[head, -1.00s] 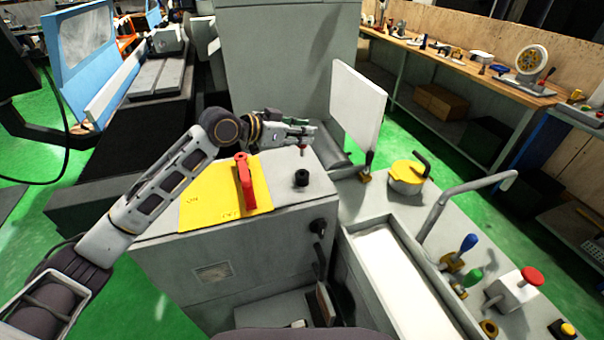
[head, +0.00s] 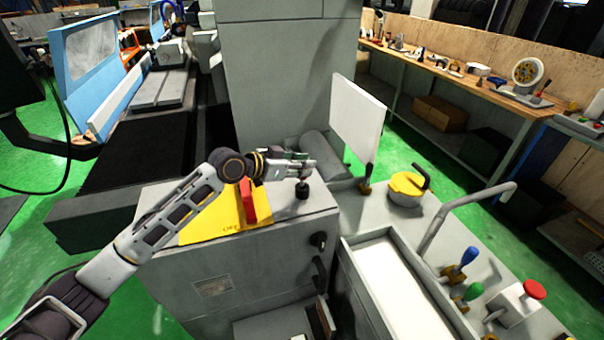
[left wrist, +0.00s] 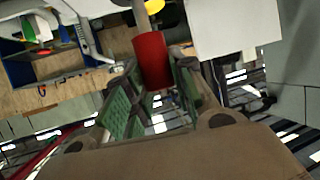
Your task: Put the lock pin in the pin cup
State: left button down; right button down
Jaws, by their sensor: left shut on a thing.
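My left gripper (head: 306,166) is over the right side of the grey cabinet top, its fingers pointing right. It is shut on the lock pin, whose red cylindrical body (left wrist: 152,60) shows between the green finger pads in the left wrist view, with a grey part beyond it. In the head view, only a small bit of the pin shows below the fingertips. The black pin cup (head: 302,190) stands on the cabinet top directly below the fingertips. I cannot tell whether the pin's lower end is above the cup or inside it. My right gripper is not in view.
A red lever (head: 248,201) on a yellow plate (head: 211,222) is left of the cup, under my left arm. A white panel (head: 357,120) stands behind right. A yellow pot (head: 406,190) and a curved grey pipe (head: 462,208) are to the right.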

pick_arm(q)
notch_tip(320, 180, down, 3)
jog(key=shift+r, duration=0.15)
jog(key=shift+f, duration=0.25)
jog(key=shift+f, duration=0.15)
jog(key=c, duration=1.2)
grip_release()
